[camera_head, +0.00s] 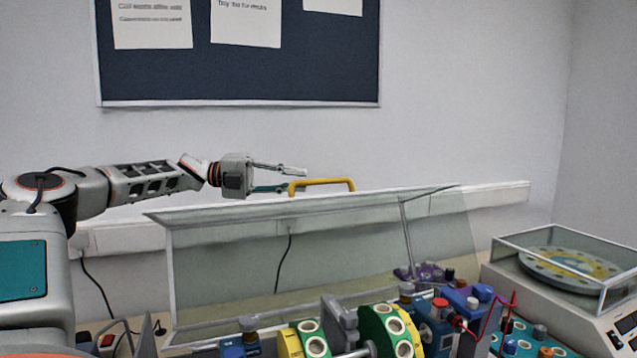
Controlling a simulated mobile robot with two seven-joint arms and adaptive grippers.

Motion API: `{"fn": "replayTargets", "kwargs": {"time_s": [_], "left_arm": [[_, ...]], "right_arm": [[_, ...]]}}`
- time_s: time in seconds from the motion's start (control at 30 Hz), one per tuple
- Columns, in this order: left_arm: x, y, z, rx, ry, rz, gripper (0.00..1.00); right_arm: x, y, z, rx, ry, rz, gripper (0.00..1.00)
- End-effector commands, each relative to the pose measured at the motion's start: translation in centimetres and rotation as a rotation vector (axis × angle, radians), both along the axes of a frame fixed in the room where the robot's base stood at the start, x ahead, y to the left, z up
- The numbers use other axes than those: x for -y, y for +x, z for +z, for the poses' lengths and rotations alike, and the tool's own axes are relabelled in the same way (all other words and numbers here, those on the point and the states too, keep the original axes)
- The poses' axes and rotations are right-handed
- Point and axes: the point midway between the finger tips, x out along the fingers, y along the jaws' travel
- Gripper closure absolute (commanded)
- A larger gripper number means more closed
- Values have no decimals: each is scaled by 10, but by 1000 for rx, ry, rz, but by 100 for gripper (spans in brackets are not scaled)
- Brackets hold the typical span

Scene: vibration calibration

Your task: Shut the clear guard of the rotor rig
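The clear guard (225,270) of the rotor rig is raised. Its transparent, grey-framed panels stand tilted up behind the rotors. A yellow handle (322,182) sits on the guard's top edge. The rig below has yellow-green discs with holes (388,328) on a shaft between blue blocks (433,325). My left gripper (297,180) reaches in from the left, just at the handle's left end. Its two fingers are apart, and the lower one overlaps the handle's end in the picture. I cannot tell whether they touch. My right gripper is not in view.
A white device with a clear-lidded box over a round disc (567,268) stands at the right. A pale wall duct (480,197) runs behind the guard. A dark notice board (240,75) hangs above. Cables and small parts lie around the rig.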

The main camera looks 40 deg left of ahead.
Motion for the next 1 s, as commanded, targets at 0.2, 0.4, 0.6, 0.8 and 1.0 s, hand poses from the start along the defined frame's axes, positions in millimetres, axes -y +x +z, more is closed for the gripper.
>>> {"fn": "replayTargets", "kwargs": {"time_s": [0.2,0.4,0.6,0.8,1.0], "left_arm": [[27,22,-4,-3,3,-2,83],[44,37,-4,-1,2,-1,83],[50,42,-4,2,3,1,83],[50,42,-4,2,2,1,85],[50,42,-4,2,2,1,100]], "right_arm": [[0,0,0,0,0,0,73],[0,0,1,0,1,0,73],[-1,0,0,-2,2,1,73],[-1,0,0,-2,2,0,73],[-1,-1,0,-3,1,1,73]]}}
